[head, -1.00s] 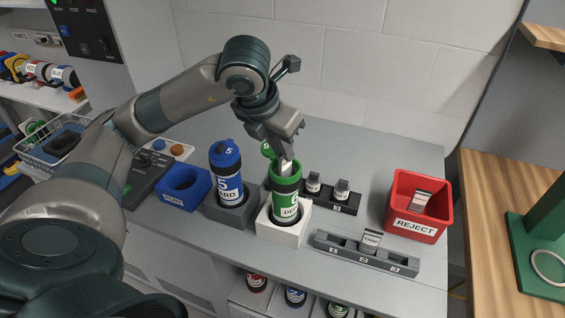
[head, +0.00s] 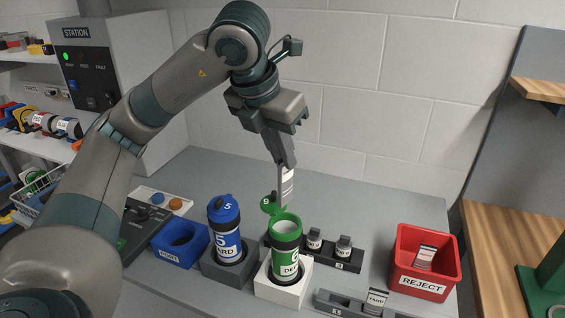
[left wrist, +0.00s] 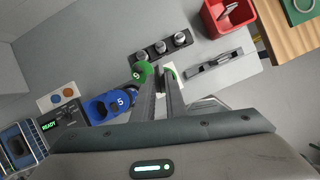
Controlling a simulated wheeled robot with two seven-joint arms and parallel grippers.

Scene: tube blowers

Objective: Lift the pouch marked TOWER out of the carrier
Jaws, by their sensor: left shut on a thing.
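My left gripper (head: 285,164) is shut on a pale pouch (head: 287,184), which hangs upright below the fingertips. Its marking is too small to read. The pouch is above the green carrier (head: 286,254), whose open mouth shows a pale inside. The carrier's green lid (head: 272,204), marked 9, is swung open at the back left, close to the pouch's lower end. The carrier stands in a white holder (head: 283,290). In the left wrist view the gripper's fingers (left wrist: 160,78) reach over the carrier; the pouch is hard to make out there. My right gripper is not in view.
A closed blue carrier (head: 227,247) marked 5 stands close to the left, beside a blue bin (head: 180,246). A rack with dark-capped vials (head: 343,248) is right behind. A red REJECT bin (head: 425,268) and a grey slotted rack (head: 330,302) are at right.

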